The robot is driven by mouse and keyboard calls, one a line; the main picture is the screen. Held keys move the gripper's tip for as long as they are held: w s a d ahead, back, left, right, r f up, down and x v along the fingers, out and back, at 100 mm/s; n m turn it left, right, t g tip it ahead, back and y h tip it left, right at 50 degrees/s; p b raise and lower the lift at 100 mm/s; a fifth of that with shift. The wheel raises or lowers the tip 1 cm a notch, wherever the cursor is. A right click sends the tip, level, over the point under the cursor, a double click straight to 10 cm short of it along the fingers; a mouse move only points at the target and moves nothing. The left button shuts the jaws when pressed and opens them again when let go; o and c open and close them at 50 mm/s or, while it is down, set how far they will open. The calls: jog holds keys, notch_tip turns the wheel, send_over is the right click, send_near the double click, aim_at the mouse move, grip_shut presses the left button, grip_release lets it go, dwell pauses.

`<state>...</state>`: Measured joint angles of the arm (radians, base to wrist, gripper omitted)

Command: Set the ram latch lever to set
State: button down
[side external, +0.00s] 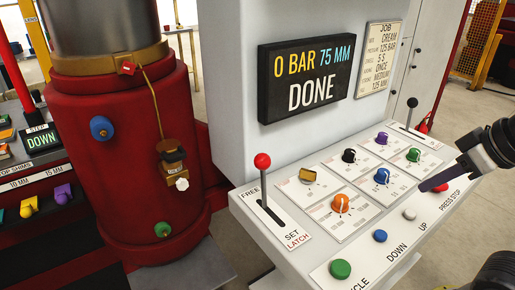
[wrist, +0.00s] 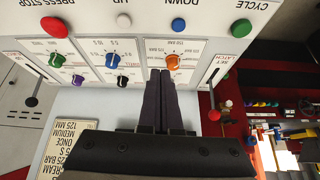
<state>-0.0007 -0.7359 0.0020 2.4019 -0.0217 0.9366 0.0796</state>
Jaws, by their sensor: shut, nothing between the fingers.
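The ram latch lever (side external: 264,178) has a red ball knob and stands up from a slotted plate on the console's left end. Its stem meets the slot near the FREE end, away from the SET LATCH lettering (side external: 297,238). The lever's red knob also shows in the wrist view (wrist: 214,115), right of my fingers. My gripper (side external: 424,186) is at the right of the side view, above the console's right part and well apart from the lever. In the wrist view my gripper (wrist: 160,72) has its dark fingers together, with nothing between them.
The console carries several coloured knobs, such as an orange one (side external: 341,203), and front buttons, including a green one (side external: 340,269). A black-knobbed lever (side external: 412,108) stands at its far end. A display (side external: 310,78) reads 0 BAR 75 MM DONE. A red press body (side external: 125,170) stands left.

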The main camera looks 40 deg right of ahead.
jog(key=w+a+r, duration=0.3)
jog(key=w+r, duration=0.3)
jog(key=w, duration=0.3)
jog(key=w+a+r, duration=0.3)
jog(key=w+r, duration=0.4)
jog(key=w, duration=0.2)
jog(key=w+a+f+n, duration=0.2)
jog(key=w+a+f, duration=0.3)
jog(key=w+a, duration=0.5)
jog(key=shift+w+a+n+g+y, duration=0.3)
jog(key=shift+a+n+y, duration=0.1)
jog(key=shift+a, duration=0.85)
jog(key=shift+f, duration=0.1)
jog(key=d+x, duration=0.1)
jog(key=x, duration=0.9)
jog(key=shift+s+a+f, duration=0.1)
jog(key=shift+s+f, duration=0.05)
jog(key=shift+s, duration=0.85)
jog(key=shift+s+a+f, duration=0.1)
jog(key=shift+s+f, duration=0.05)
jog(key=shift+s, duration=0.85)
